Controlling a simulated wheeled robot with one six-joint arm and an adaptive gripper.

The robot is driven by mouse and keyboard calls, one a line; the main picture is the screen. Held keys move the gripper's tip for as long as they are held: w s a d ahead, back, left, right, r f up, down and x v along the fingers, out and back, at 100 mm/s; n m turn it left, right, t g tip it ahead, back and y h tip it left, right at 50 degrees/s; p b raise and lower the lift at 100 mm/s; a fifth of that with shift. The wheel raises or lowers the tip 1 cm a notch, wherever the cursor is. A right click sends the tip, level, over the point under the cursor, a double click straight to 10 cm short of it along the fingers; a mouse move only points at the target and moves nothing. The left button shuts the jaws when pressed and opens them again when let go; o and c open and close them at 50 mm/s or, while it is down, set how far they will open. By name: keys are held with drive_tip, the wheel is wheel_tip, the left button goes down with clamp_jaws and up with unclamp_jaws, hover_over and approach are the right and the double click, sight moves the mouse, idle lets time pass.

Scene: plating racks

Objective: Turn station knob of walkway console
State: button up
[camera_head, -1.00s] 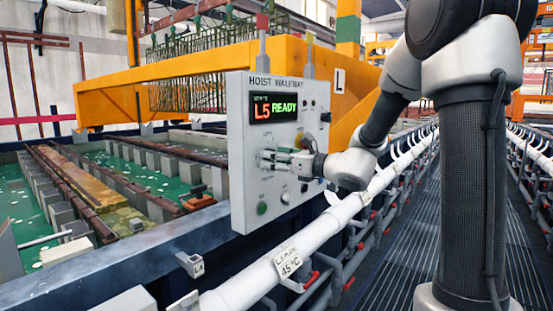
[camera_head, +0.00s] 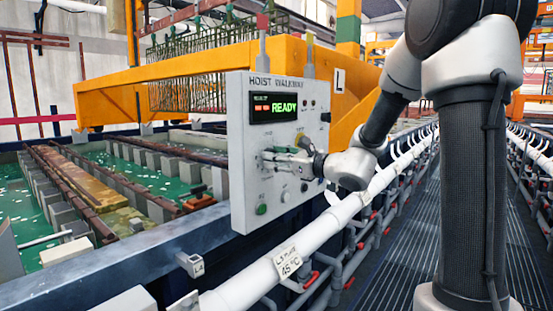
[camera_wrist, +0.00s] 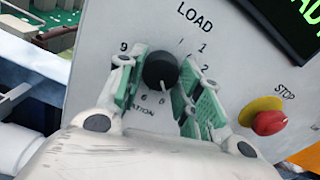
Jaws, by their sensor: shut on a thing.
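The walkway console (camera_head: 243,185) is a light grey upright panel headed HOIST WALKWAY. Its display (camera_head: 275,107) shows green READY beside small red marks. My gripper (camera_head: 280,158) is at the panel front, and its fingers hide the knob there. In the wrist view, my gripper (camera_wrist: 160,85) has its green-padded fingers on both sides of the black round station knob (camera_wrist: 160,68), shut on it. Printed around the knob are LOAD at the top and numbers such as 1, 2, 6, 8 and 9. The STATION label is partly hidden by a finger.
A red STOP button (camera_wrist: 270,122) on a yellow base sits right of the knob. A green button (camera_head: 262,209) is low on the panel. A white pipe (camera_head: 325,228) runs below and right of the console. Green tanks (camera_head: 150,172) lie to the left.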

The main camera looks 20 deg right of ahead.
drive_tip(key=shift+n, duration=1.5)
drive_tip(key=o, duration=1)
drive_tip(key=shift+s+d, duration=0.1)
drive_tip(key=v, duration=1.1)
drive_tip(key=shift+s+d, duration=0.2)
drive_tip(key=shift+s, duration=0.1)
drive_tip(key=shift+f, duration=0.1)
